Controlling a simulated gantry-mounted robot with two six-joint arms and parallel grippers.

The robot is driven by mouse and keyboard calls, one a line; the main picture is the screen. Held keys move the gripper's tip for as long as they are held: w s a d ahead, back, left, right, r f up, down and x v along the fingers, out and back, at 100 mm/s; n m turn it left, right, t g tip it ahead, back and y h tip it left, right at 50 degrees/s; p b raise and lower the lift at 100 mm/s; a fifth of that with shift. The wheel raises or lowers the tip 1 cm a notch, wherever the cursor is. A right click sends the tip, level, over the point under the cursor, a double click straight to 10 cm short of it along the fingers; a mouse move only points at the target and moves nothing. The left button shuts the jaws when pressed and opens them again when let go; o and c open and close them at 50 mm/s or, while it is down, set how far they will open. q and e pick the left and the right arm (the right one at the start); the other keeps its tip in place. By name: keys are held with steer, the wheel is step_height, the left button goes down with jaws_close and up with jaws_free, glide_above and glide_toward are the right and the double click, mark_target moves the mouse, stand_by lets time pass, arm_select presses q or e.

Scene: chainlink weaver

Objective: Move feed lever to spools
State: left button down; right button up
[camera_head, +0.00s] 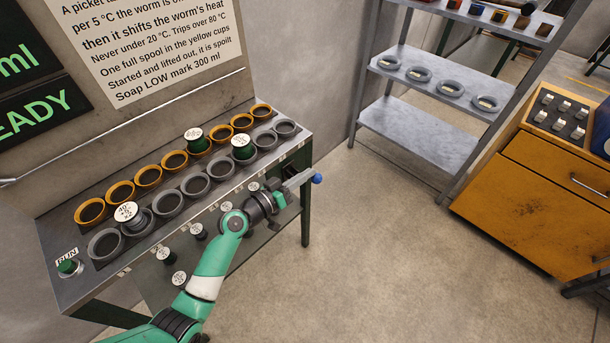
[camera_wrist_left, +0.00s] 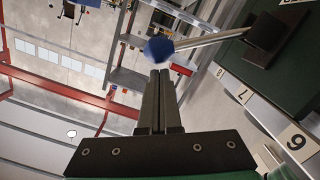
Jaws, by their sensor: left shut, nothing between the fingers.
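The feed lever's blue ball knob (camera_head: 317,178) sticks out past the right end of the machine bench. In the left wrist view the knob (camera_wrist_left: 158,50) sits on a metal rod (camera_wrist_left: 208,39) that runs right to a dark block (camera_wrist_left: 268,34). My left gripper (camera_head: 298,182) is shut and empty, its fingertips pointing at the knob. In the left wrist view its tips (camera_wrist_left: 160,73) lie just below the knob; I cannot tell whether they touch it. My right gripper is out of view.
The bench has a row of yellow cups (camera_head: 147,175) and a row of grey cups (camera_head: 195,183). A green RUN button (camera_head: 68,267) is at its left end. A grey shelf rack (camera_head: 420,137) and a yellow cabinet (camera_head: 540,200) stand right. The floor between is clear.

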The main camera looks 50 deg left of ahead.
arm_select(q)
steer(key=shift+f, duration=0.1)
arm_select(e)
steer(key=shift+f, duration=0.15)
arm_select(q)
steer(key=shift+d+f+m+b, duration=0.15)
steer(key=shift+d+m+b, duration=0.1)
steer(key=shift+m+b, duration=0.1)
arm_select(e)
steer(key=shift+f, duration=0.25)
